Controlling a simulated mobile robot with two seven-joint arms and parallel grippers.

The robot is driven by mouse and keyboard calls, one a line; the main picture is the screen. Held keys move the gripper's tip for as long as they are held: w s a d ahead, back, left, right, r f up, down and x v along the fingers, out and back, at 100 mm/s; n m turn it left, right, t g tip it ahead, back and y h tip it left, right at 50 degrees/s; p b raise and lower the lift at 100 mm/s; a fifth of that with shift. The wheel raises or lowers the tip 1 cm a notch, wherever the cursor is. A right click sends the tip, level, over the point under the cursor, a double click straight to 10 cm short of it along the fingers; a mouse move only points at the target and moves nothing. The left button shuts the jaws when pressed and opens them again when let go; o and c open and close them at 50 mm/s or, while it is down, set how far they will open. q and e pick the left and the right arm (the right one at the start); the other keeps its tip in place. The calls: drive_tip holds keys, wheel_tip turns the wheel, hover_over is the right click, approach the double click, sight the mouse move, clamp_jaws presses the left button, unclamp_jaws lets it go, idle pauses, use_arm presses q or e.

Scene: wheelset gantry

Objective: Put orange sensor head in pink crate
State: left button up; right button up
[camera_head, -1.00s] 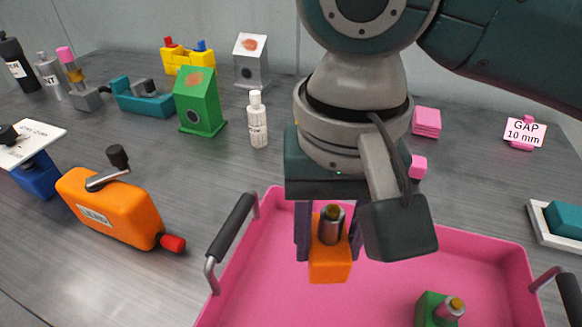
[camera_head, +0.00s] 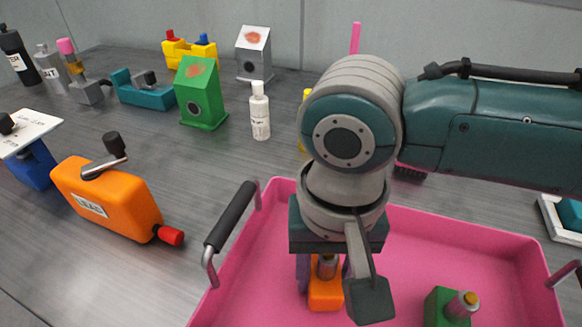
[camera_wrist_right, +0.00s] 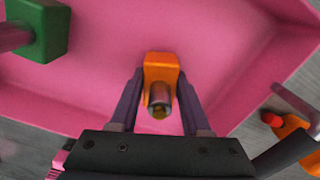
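The orange sensor head (camera_head: 326,296), an orange block with a metal barrel and brass tip, is low inside the pink crate (camera_head: 480,228). My right gripper (camera_head: 325,286) points down over it, with a finger on each side; the fingers look shut on it. The wrist view also shows the sensor head (camera_wrist_right: 161,68) between the fingertips, over the pink floor of the crate (camera_wrist_right: 105,60). Whether its underside touches the floor is hard to tell. My left gripper is not in view.
A green sensor head (camera_head: 438,306) sits in the crate, right of the orange one. The crate has dark handles (camera_head: 231,217) at its ends. An orange crank box (camera_head: 108,200), a white bottle (camera_head: 260,112) and a green housing (camera_head: 200,95) stand left and behind.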

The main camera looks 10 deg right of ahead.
sight(328, 259)
drive_tip(key=o, duration=0.5)
wheel_tip(328, 259, up, 12)
drive_tip(key=p, duration=0.2)
drive_tip(key=shift+r+p, duration=0.15)
drive_tip(key=shift+p, duration=0.25)
drive_tip(key=s+a+f+n+t+y, duration=0.2)
drive_tip(key=s+a+f+n+y, duration=0.15)
drive_tip(key=s, duration=0.25)
drive_tip(key=s+d+h, duration=0.1)
drive_tip(key=s+d, duration=0.1)
drive_tip(key=d, duration=0.2)
drive_tip(key=s+d+n+t+h, duration=0.1)
drive_tip(key=s+d, duration=0.1)
drive_tip(key=d, duration=0.2)
drive_tip(key=s+d+h, duration=0.1)
drive_tip(key=s+d, duration=0.1)
drive_tip(key=d, duration=0.3)
drive_tip(key=shift+s+f+t, duration=0.15)
drive_tip(key=shift+s+t, duration=0.05)
drive_tip(key=shift+t, duration=0.1)
wheel_tip(328, 259, up, 44)
drive_tip(key=p, duration=4.4)
drive_tip(key=shift+a, duration=0.1)
